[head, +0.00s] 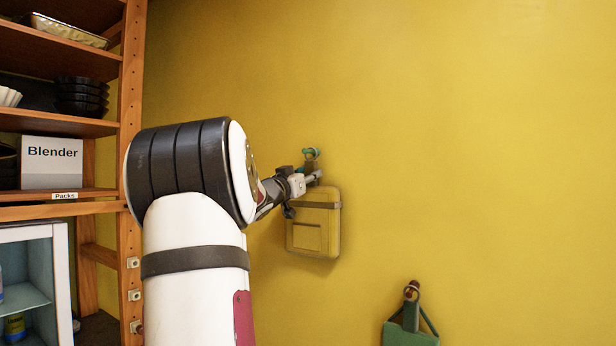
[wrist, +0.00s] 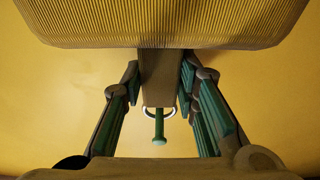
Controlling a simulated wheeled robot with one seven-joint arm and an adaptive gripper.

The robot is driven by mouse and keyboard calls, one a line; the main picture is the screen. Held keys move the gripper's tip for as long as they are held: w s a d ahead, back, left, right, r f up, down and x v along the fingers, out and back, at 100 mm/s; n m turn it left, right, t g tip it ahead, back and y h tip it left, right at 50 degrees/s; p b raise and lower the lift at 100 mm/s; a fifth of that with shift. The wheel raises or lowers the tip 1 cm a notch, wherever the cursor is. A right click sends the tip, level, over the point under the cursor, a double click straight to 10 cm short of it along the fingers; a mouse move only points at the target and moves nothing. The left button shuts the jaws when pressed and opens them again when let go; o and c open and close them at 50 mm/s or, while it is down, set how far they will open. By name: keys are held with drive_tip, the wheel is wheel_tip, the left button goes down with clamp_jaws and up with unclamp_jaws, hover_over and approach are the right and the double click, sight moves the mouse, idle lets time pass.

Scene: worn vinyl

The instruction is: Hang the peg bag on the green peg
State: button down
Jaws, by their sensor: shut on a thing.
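The yellow peg bag (head: 314,226) hangs upright against the yellow wall in the head view. Its ribbed body (wrist: 170,25) fills the top of the wrist view, with a brown strap (wrist: 160,75) running to a pale ring (wrist: 172,112). The green peg (head: 310,152) is at the top of the bag; in the wrist view the green peg (wrist: 159,130) crosses in front of the ring's lower arc and appears to pass through it. My gripper (head: 313,178) is shut on the strap just below the ring; its green-padded fingers (wrist: 160,85) flank the strap.
A green bag (head: 411,333) hangs from a reddish-brown peg (head: 411,289) lower right. A wooden shelf (head: 131,150) with black bowls (head: 82,97) and a Blender box (head: 52,163) stands at left, above a white-framed cabinet (head: 62,270). The wall at right is clear.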

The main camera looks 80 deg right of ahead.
drive_tip(key=c, duration=1.2)
unclamp_jaws()
drive_tip(key=shift+w+a+f+b, duration=0.15)
drive_tip(key=shift+w+a+b, duration=0.1)
drive_tip(key=shift+a+b, duration=0.25)
drive_tip(key=shift+w+a, duration=0.1)
drive_tip(key=shift+a, duration=0.25)
drive_tip(key=shift+b+v, duration=0.95)
drive_tip(key=shift+v, duration=0.35)
drive_tip(key=shift+a+f, duration=0.1)
drive_tip(key=v, duration=1.2)
